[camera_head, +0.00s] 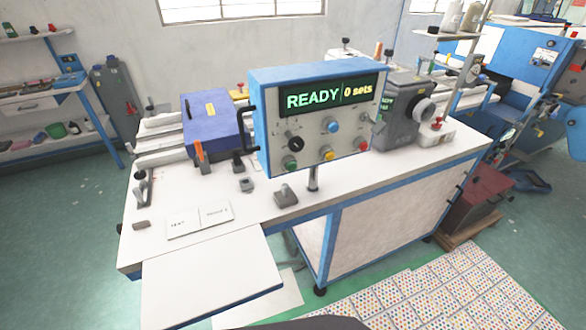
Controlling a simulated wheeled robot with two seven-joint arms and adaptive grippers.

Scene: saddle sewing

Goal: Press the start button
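A blue control box (312,115) stands on a post above the white worktable. The button labels are too small to read, so I cannot tell from text which is start. Neither of my grippers shows in the view.
The white worktable (250,215) carries a blue-topped unit (212,118) left of the box and a grey machine (400,110) to its right. A white leaf (205,285) extends at the front. Dotted sheets (440,295) lie on the floor at lower right.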

